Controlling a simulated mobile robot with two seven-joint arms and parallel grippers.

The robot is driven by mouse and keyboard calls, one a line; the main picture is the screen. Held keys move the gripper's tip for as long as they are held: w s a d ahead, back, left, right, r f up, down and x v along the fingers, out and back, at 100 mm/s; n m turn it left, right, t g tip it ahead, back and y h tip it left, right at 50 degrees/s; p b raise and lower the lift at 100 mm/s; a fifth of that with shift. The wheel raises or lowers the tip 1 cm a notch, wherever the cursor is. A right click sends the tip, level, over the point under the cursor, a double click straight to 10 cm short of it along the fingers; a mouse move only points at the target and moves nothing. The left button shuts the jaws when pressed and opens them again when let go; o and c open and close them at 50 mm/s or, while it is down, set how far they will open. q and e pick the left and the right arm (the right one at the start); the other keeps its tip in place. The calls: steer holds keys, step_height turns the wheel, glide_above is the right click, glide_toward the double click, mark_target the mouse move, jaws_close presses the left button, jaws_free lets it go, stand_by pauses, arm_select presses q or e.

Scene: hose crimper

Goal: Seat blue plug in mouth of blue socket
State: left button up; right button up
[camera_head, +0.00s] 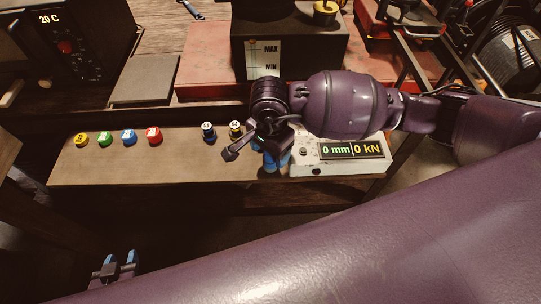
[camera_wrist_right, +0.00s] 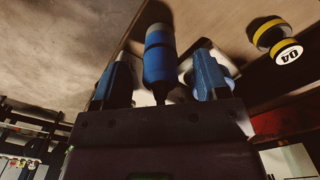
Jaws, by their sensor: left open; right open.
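A blue cylinder (camera_wrist_right: 158,58) with a grey end band stands between the fingers of my right gripper (camera_wrist_right: 163,78) in the right wrist view. The fingers are open, with a gap on each side of it. I cannot tell whether this is the plug or the socket. In the head view my right gripper (camera_head: 272,158) is over the bench, left of the display, and largely hides what is there. A blue round piece (camera_head: 128,137) sits in the coloured row on the bench. My left gripper (camera_head: 120,260) is open and empty, low in front of the bench.
Yellow (camera_head: 81,140), green (camera_head: 104,138) and red (camera_head: 153,136) pieces share the row. Two dark banded pieces (camera_head: 208,132) (camera_head: 235,130) stand nearer my right gripper. The display (camera_head: 350,149) reads 0 mm and 0 kN. The bench front (camera_head: 150,168) is clear.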

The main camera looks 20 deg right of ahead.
steer(key=shift+f, duration=0.5)
steer(key=c, duration=1.1)
steer(key=shift+r, duration=0.15)
